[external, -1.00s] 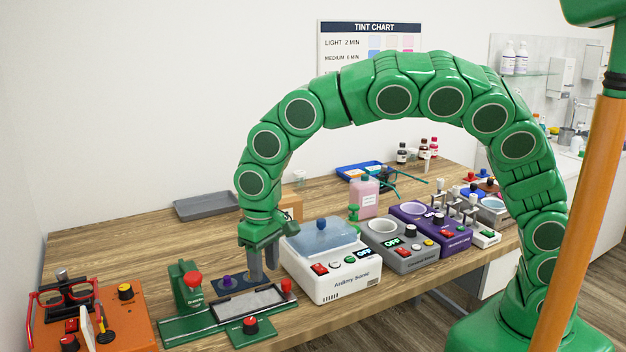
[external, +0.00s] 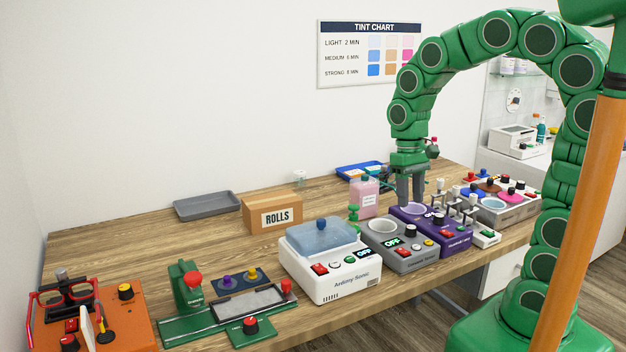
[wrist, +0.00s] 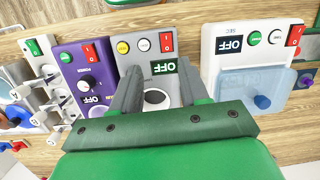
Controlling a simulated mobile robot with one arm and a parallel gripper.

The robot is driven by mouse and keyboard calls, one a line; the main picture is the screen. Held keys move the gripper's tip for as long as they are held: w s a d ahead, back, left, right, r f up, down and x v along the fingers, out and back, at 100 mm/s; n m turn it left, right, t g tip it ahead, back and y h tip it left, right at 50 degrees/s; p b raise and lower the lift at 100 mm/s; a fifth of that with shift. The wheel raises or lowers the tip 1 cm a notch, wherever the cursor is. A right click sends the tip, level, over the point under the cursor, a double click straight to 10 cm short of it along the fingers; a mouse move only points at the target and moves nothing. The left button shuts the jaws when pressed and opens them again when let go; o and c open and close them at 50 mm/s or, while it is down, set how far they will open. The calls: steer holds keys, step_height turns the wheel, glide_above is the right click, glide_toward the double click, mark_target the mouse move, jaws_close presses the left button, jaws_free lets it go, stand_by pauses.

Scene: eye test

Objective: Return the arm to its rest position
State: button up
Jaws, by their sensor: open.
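My green arm (external: 497,33) arches over the right part of the bench in the external view. My gripper (external: 411,192) points down, open and empty, above the grey and purple devices. In the wrist view my gripper (wrist: 160,80) has its two dark fingers apart, with the grey device (wrist: 148,52) showing between and beyond them. Nothing is held. The gap between the fingertips and the devices is hard to judge.
Below are the grey device (external: 412,258), the purple device (external: 452,243) and the white ultrasonic box (external: 342,279). A pink bottle (external: 363,199) stands just left of my gripper. A cardboard box (external: 273,214) and grey tray (external: 206,206) sit farther left. Bare wood (external: 120,237) is at left.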

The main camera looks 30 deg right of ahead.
steer(key=s+d, duration=1.3)
steer(key=s, duration=0.2)
steer(key=shift+s+d+m, duration=0.3)
steer(key=shift+d+m, duration=0.1)
steer(key=shift+c, duration=0.4)
